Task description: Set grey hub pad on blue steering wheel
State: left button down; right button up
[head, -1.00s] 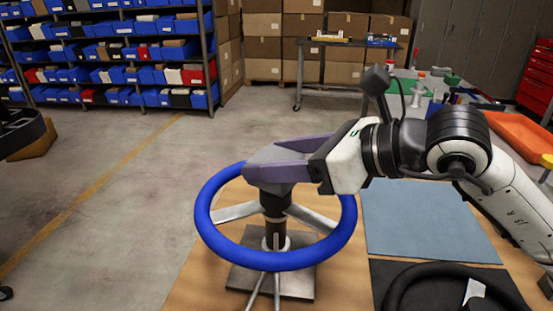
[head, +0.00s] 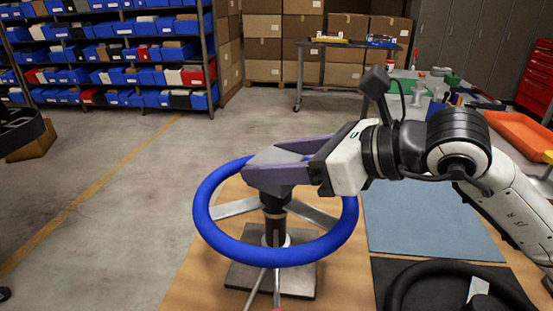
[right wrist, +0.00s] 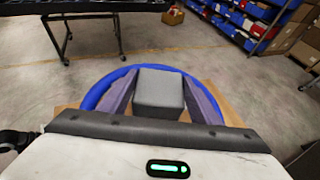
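The blue steering wheel (head: 207,231) lies nearly flat, with silver spokes, on a dark upright post. It also shows in the right wrist view (right wrist: 98,93). My right gripper (head: 270,163) has purple fingers shut on the grey hub pad (right wrist: 160,88), a block between them in the right wrist view. In the head view the pad (head: 272,156) is over the wheel's middle, its lower part close above the dark post. The fingers partly hide it, and I cannot tell if it touches. My left gripper is in neither view.
The post stands on a square dark base plate (head: 240,277) on a wooden bench top. A grey-blue mat (head: 425,215) and a black wheel (head: 400,283) lie to the right. An orange tray (head: 520,130) is farther back right. Open floor lies left.

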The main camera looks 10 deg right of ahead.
aim_at(281, 161)
jog(key=shift+o, duration=0.4)
jog(key=shift+b+v, duration=0.65)
jog(key=shift+v, duration=2)
jog(key=shift+b+v, duration=1.1)
jog(key=shift+v, duration=1.8)
